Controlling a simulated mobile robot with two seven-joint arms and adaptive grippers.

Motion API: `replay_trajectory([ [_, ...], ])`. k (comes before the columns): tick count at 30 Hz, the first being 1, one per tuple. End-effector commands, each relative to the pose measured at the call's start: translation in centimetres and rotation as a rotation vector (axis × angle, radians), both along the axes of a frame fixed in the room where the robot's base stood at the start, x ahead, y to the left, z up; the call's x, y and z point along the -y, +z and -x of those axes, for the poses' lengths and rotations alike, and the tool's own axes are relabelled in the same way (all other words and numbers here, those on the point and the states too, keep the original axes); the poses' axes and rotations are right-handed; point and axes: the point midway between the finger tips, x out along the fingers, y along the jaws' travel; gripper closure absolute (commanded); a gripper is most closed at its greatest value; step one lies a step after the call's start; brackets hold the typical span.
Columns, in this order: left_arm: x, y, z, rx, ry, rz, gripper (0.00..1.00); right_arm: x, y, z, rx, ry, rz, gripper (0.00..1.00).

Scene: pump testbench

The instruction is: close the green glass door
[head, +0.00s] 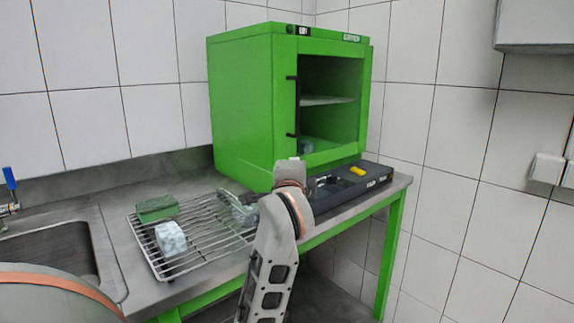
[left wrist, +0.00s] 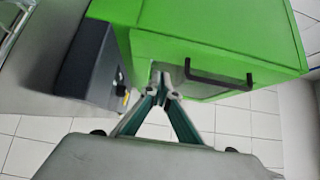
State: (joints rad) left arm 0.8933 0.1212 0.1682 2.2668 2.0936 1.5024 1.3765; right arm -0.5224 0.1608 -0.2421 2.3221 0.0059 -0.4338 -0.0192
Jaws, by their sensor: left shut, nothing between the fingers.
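The green cabinet (head: 240,100) stands on the bench, its front turned to the right. The green glass door lies at or close to its front, with a black bar handle (head: 293,106) along the left edge. I cannot tell whether the door is flush or slightly ajar. A shelf (head: 325,100) shows inside. In the left wrist view the handle (left wrist: 218,78) is to the right of my left gripper (left wrist: 165,84). The fingertips are shut and empty, close to the cabinet's lower front. In the head view my wrist hides the fingers. My right gripper is not in view.
A sink (head: 50,255) is at left. Free room lies beyond the bench's right edge.

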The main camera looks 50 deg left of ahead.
Motion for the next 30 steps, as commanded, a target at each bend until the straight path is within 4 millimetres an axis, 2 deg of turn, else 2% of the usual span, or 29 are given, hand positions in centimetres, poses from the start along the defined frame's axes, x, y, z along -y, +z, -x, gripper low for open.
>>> replay_trajectory([
  [6, -1.3, 0.2, 4.4, 0.004, 0.004, -0.001, 1.0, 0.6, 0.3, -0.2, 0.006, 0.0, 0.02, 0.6],
  [13, -2.6, 0.1, 8.0, 0.002, 0.002, 0.001, 1.0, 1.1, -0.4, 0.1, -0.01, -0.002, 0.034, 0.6],
  [18, -3.1, 0.0, 9.2, 0.0, 0.001, 0.0, 1.0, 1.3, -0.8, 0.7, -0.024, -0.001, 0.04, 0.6],
  [26, -3.1, 0.0, 9.4, -0.001, 0.001, -0.001, 1.0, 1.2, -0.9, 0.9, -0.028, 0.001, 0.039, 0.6],
  [30, -3.7, -0.5, 10.0, -0.054, 0.048, -0.08, 1.0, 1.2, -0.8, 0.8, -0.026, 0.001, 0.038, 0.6],
])
